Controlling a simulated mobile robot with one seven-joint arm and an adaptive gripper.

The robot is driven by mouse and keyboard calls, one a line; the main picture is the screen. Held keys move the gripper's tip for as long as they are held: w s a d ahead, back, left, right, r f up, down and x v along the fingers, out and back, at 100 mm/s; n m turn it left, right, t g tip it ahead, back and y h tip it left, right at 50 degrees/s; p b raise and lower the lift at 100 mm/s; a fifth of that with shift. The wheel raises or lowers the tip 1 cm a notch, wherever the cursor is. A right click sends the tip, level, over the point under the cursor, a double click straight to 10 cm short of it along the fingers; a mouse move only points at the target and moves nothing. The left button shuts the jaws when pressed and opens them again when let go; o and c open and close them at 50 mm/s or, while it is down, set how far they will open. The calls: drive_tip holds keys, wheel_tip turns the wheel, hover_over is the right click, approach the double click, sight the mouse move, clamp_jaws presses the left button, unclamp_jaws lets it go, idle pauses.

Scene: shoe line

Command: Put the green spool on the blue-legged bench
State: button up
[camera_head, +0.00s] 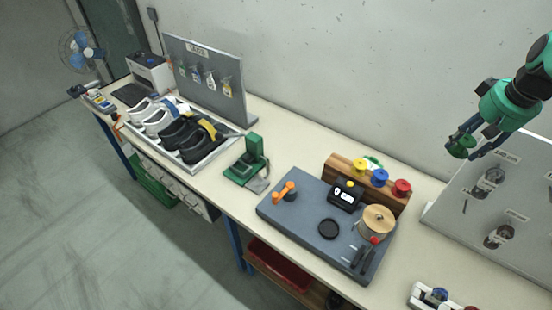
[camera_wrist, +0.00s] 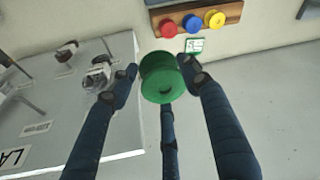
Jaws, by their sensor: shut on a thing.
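The green spool (camera_wrist: 162,80) is held between the fingers of my gripper (camera_wrist: 160,78) in the wrist view. In the head view my gripper (camera_head: 463,148) is at the upper right, shut on the green spool (camera_head: 460,147), raised in front of the wall and the grey panel. The blue-legged bench (camera_head: 290,150) runs across the head view with a cream top. Its blue legs show at the front edge. The spool is apart from the bench top.
A wooden rack (camera_head: 335,166) holds yellow, blue and red spools. A grey mat (camera_head: 320,218) carries a black case, a tan roll and tools. A tray of shoes (camera_head: 200,158) and a green device (camera_head: 247,168) stand left. A grey panel (camera_head: 510,200) stands right.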

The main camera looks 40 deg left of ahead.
drive_tip(key=s+d+b, duration=0.3)
drive_tip(key=d, duration=1.4)
drive_tip(key=s+d+b, duration=0.3)
drive_tip(key=d+b, duration=0.1)
drive_tip(key=d, duration=1.4)
wheel_tip(320, 180, down, 34)
drive_tip(key=shift+w+a+r+p, duration=0.25)
drive_tip(key=shift+w+a+p, duration=0.05)
drive_tip(key=b, duration=0.1)
hover_over(487, 290)
drive_tip(key=shift+s+d+f, duration=0.1)
drive_tip(key=shift+s+f, duration=0.05)
drive_tip(key=shift+f, duration=0.9)
drive_tip(key=shift+s+d+f, duration=0.1)
drive_tip(key=shift+d+f, duration=0.05)
drive_tip(key=shift+f, duration=0.85)
drive_tip(key=shift+s+d+f, duration=0.1)
drive_tip(key=shift+s+f, duration=0.05)
drive_tip(key=shift+f, duration=0.9)
drive_tip(key=shift+f+b, duration=0.55)
drive_tip(key=shift+f, duration=1.35)
